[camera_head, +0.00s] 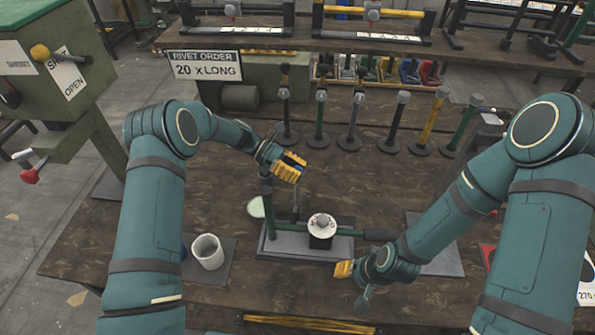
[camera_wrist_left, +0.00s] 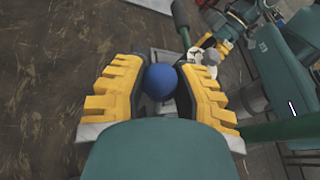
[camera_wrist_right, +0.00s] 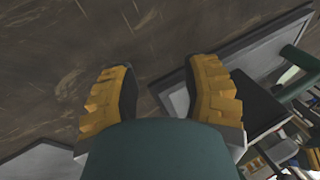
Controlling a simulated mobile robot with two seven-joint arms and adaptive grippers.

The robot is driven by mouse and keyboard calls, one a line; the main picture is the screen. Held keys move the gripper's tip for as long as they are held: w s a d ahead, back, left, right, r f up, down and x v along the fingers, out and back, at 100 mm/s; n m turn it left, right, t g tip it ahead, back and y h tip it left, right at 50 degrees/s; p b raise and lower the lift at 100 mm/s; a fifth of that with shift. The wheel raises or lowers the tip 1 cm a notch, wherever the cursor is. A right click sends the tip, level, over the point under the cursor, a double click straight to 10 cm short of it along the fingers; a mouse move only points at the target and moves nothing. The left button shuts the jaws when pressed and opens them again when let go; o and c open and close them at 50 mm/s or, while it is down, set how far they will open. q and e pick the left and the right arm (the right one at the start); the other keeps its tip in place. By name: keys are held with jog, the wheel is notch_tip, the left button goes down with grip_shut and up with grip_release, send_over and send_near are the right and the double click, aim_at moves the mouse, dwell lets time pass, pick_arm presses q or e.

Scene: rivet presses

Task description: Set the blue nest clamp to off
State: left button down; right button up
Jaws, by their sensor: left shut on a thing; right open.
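My left gripper (camera_head: 290,168) is shut on a blue ball knob (camera_wrist_left: 160,82), which sits between its yellow fingers in the left wrist view. In the head view the fingers largely hide the knob; a thin rod shows below them, above the green press (camera_head: 267,215) on its grey base (camera_head: 285,246). I cannot tell which way the clamp is set. A round white-topped part (camera_head: 322,225) stands on a black block on that base. My right gripper (camera_head: 344,270) is open and empty, low over the table at the press's front right; its fingers are apart in the right wrist view (camera_wrist_right: 163,95).
A white cup (camera_head: 208,251) stands on a grey mat at the left. Several upright tools line the back, beside a sign (camera_head: 204,66) reading "RIVET ORDER 20 x LONG". A green machine (camera_head: 45,75) stands at the far left. Bare table lies between cup and sign.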

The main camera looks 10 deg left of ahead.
pick_arm(q)
jog(key=c, duration=0.8)
grip_release()
jog(key=shift+w+r, duration=0.1)
jog(key=shift+r, duration=0.15)
jog(key=shift+o, duration=0.9)
jog(key=shift+f, duration=0.15)
jog(key=v, duration=1.2)
